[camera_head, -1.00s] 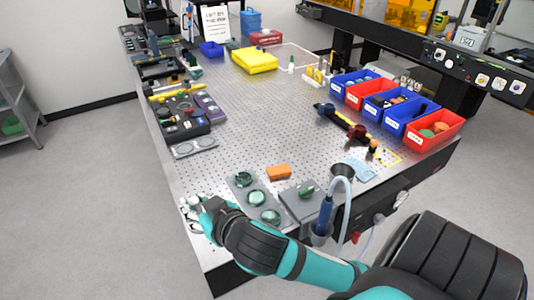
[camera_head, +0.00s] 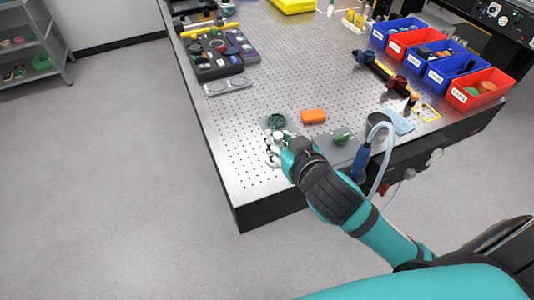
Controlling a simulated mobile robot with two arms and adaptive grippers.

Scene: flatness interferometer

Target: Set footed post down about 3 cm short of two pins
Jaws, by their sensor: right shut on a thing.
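I cannot pick out the two pins. My left gripper is not in view.
A dark round part (camera_head: 276,121) lies just beyond my gripper, an orange block (camera_head: 313,116) beyond it to the right. A grey plate with a green knob (camera_head: 342,139) and a blue tool (camera_head: 361,160) are right of it. Bare table lies to its left.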

